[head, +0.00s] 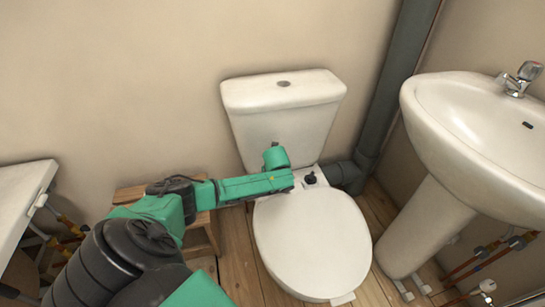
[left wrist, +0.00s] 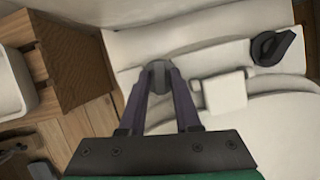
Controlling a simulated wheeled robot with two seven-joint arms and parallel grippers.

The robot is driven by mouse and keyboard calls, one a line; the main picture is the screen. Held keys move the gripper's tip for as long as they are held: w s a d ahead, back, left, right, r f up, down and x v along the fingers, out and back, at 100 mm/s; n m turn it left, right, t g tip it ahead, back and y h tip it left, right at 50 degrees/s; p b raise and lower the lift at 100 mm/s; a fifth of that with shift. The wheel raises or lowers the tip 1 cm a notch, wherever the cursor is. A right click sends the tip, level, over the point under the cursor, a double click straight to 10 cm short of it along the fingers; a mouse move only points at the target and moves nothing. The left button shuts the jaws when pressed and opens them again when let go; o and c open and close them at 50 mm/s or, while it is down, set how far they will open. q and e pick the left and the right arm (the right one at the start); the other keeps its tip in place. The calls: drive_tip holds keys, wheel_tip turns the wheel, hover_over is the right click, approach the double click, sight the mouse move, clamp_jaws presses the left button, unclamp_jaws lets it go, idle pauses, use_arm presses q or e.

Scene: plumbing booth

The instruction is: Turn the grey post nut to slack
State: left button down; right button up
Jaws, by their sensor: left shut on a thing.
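A grey post nut (left wrist: 158,88) sits at the back of the toilet pan in the left wrist view. My left gripper (left wrist: 158,74) is shut on it, with one finger on each side. In the head view the green wrist of my left arm covers this nut and the fingertips. A second, dark nut with a wing-like shape (left wrist: 276,47) stands to the right, apart from the gripper; it also shows in the head view (head: 311,178). The closed white toilet seat (head: 310,245) lies in front of both. My right gripper is not in view.
The cistern (head: 285,115) rises close behind the nuts. A grey waste pipe (head: 385,90) and a basin (head: 470,125) stand to the right. A wooden stool (head: 205,235) is on the left, beside the pan. Some bare floor (head: 240,260) shows between stool and pan.

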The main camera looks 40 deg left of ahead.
use_arm(q)
drive_tip(key=n+g+p, duration=0.1)
drive_tip(key=n, duration=0.2)
drive_tip(key=shift+w+d+r+n+y+p, duration=0.1)
drive_tip(key=shift+n+y+p, duration=0.25)
drive_tip(key=shift+n+y, duration=0.05)
drive_tip(key=shift+w+n+g, duration=0.1)
drive_tip(key=shift+n+g, duration=0.4)
drive_tip(key=shift+n, duration=0.4)
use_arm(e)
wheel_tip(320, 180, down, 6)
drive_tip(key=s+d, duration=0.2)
use_arm(q)
drive_tip(key=shift+n, duration=0.5)
drive_tip(key=shift+f+n+g+b, duration=0.2)
drive_tip(key=shift+n+g+b, duration=0.3)
drive_tip(key=shift+n, duration=0.3)
drive_tip(key=shift+n+g+b, duration=0.4)
drive_tip(key=shift+n+b, duration=0.05)
drive_tip(key=shift+n, duration=0.45)
drive_tip(key=shift+r+n, duration=0.1)
drive_tip(key=shift+n, duration=0.4)
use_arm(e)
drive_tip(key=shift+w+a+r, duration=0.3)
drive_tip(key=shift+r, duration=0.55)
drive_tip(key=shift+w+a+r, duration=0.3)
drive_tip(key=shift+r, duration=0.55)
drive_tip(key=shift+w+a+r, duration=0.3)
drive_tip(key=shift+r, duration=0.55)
